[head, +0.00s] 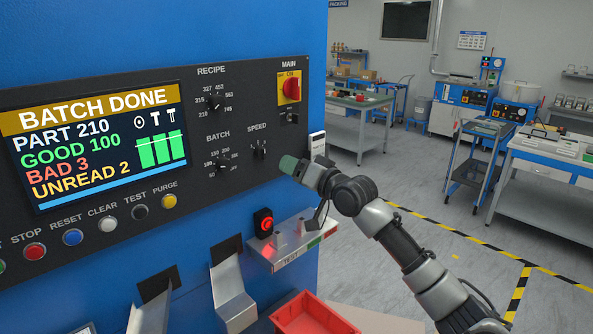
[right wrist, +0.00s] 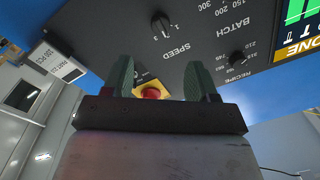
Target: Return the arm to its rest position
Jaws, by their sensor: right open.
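My right arm (head: 405,248) reaches in from the lower right toward the black control panel of a blue machine. My right gripper (head: 288,165) is at the panel's right edge, below the MAIN switch (head: 291,88) and right of the SPEED knob (head: 259,150). In the right wrist view its two green fingers are apart with nothing held between them (right wrist: 160,78). The red and yellow MAIN switch (right wrist: 151,93) shows beyond the gap between the fingers. Whether a fingertip touches the panel cannot be told. My left gripper is not in view.
The screen (head: 100,145) reads BATCH DONE. Below the gripper are a small shelf (head: 300,245), a red-lit device (head: 264,222), metal chutes (head: 230,290) and a red bin (head: 310,315). Open floor (head: 430,190) lies to the right, with carts and benches farther back.

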